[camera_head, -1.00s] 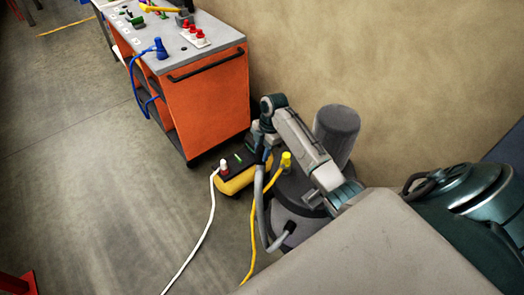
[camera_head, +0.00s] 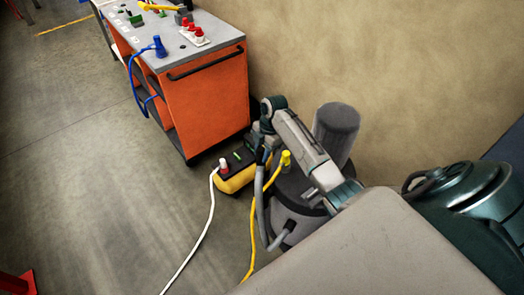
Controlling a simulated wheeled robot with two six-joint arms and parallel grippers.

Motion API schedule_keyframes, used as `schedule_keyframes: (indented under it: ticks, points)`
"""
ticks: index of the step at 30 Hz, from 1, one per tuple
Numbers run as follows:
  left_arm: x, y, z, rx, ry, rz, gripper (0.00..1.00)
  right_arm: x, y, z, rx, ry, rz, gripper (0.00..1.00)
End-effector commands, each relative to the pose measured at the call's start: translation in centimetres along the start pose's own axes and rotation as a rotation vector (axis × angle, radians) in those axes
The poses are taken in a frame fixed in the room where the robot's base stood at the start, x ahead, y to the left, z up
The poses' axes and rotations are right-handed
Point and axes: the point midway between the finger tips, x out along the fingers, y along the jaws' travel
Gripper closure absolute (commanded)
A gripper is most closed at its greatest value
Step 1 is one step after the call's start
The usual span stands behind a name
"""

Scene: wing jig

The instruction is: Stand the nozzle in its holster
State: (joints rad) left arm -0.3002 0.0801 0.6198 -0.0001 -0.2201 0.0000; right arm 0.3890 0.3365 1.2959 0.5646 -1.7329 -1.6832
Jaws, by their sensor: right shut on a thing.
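My right arm comes in from the right over a round grey vacuum (camera_head: 292,222). My right gripper (camera_head: 263,146) is shut at the top of a grey hose (camera_head: 260,205), beside the yellow-and-black box. The nozzle at the hose's upper end is mostly hidden by the gripper, and its exact outline cannot be made out. The hose hangs down from there along the vacuum's left side and bends to a dark port near its base. I cannot pick out the holster with certainty. My left gripper is not in view.
An orange cart (camera_head: 208,100) with a grey top stands behind. The yellow-and-black box (camera_head: 236,178) on the floor carries a white cable (camera_head: 209,215). A yellow plug (camera_head: 286,157) trails a yellow cable. A grey cylinder (camera_head: 336,130) rises near the wall.

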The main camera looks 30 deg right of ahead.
Motion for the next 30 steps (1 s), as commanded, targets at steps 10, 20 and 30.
schedule_keyframes:
  ticks: [10,20,30]
  points:
    - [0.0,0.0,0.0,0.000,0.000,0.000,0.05,0.1,0.0,0.0,-0.001,0.000,0.002,0.96]
    - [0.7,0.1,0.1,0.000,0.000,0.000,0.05,1.1,0.1,0.3,-0.001,0.000,0.002,0.96]
    - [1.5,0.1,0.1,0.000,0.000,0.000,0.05,2.5,0.1,0.6,-0.001,0.000,0.001,0.96]
